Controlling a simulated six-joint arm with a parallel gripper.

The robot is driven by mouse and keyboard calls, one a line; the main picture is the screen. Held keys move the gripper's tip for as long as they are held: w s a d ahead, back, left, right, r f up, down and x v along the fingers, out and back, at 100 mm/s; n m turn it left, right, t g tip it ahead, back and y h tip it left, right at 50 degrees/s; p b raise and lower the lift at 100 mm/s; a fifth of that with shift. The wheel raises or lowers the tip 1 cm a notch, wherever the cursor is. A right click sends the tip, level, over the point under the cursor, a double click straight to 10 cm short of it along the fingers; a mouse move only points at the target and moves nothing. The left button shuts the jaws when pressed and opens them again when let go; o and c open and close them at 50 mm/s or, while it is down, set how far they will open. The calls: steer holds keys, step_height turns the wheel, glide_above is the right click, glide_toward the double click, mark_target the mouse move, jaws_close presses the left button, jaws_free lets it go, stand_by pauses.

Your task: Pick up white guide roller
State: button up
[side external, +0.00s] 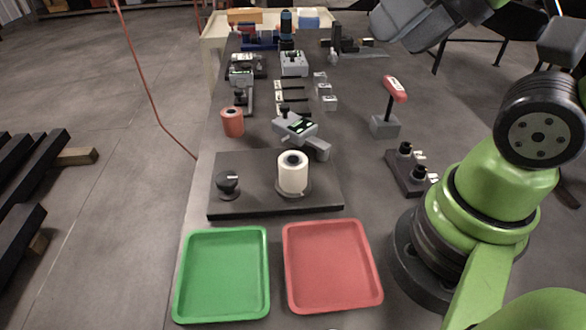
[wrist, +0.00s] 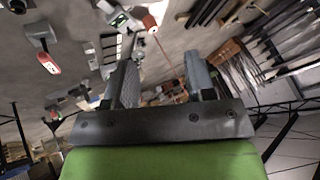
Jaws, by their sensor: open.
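The white guide roller (side external: 292,174) stands upright on a round base on the dark plate (side external: 255,204) in the side external view. It is a short white cylinder with a dark hole in its top. I cannot make it out in the wrist view. My gripper (wrist: 160,72) shows in the wrist view with its two grey fingers apart and nothing between them. In the side external view my arm reaches up at the right, and the gripper's fingertips are not visible there. My gripper is well away from the roller.
A black knob (side external: 228,184) sits left of the roller, and an orange roller (side external: 232,122) stands behind. A grey device (side external: 296,127) is close behind the white roller. A green tray (side external: 223,274) and a red tray (side external: 331,266) lie in front. A red-topped post (side external: 396,90) stands at right.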

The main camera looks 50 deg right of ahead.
steer(key=o, duration=0.6)
steer(key=n+g+h, duration=0.2)
steer(key=n+g, duration=0.5)
steer(key=n, duration=2.4)
glide_above(293, 172)
steer(key=d, duration=0.2)
step_height(293, 172, down, 16)
steer(key=shift+n, duration=0.8)
steer(key=f, duration=0.3)
steer(key=w+f, duration=0.1)
steer(key=shift+a+f, duration=0.15)
steer(key=shift+f, duration=0.25)
steer(key=shift+w+f, duration=0.1)
steer(key=shift+f, duration=3)
